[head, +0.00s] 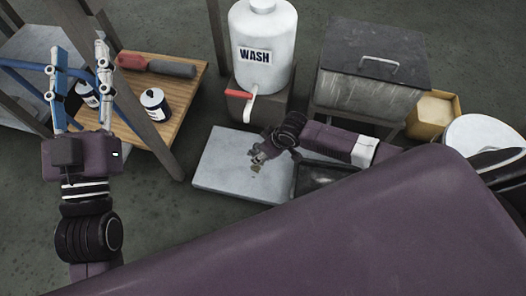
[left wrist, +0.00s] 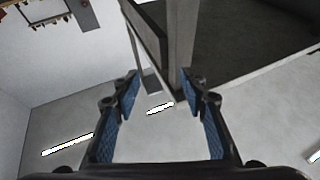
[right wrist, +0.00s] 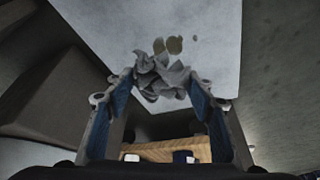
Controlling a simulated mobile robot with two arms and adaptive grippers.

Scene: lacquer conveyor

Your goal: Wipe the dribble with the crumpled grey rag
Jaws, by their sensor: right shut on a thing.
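The crumpled grey rag (right wrist: 160,76) is between the fingertips of my right gripper (head: 262,153), which is shut on it. The dribble (right wrist: 174,44) shows as a few brownish-olive spots on a pale grey slab, just beyond the rag in the right wrist view. In the head view the dribble (head: 256,169) lies just below the gripper tips. Whether the rag touches the slab, I cannot tell. My left gripper (head: 78,82) is open and empty, raised at the left; its fingers also stand apart in the left wrist view (left wrist: 158,88).
The slab (head: 215,173) lies in front of a white WASH tank (head: 262,35) with a red-handled tap. A black tray (head: 320,180) is beside the slab. A wooden table (head: 178,108) with cans (head: 155,104) stands left. A lidded grey bin (head: 365,95) is behind right.

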